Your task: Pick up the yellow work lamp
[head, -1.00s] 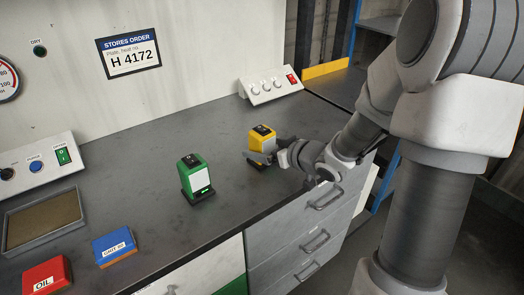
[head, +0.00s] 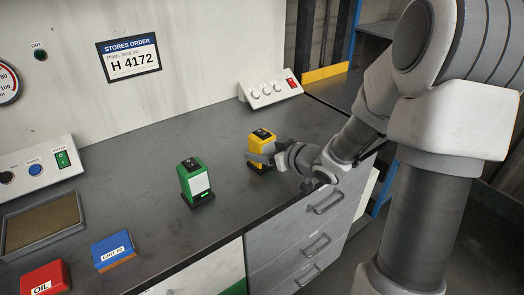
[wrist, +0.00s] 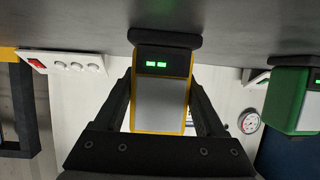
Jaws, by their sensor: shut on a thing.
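The yellow work lamp (head: 263,136) stands upright on its dark base on the grey bench, near the front edge. My gripper (head: 261,156) reaches in from the right and is shut on its body. In the wrist view, which looks upside down, the yellow lamp (wrist: 161,98) sits between the two dark fingers of my gripper (wrist: 163,88), with a pale panel and green lit marks facing the camera. Its dark base shows at the bench surface, and I see no clear gap there. The fingers hide part of its sides.
A green lamp (head: 195,182) stands to the left on the bench (head: 150,195). Farther left are a blue box (head: 114,250), a red box (head: 45,278) and a shallow tray (head: 45,224). A switch panel (head: 270,88) stands behind. The bench behind the yellow lamp is clear.

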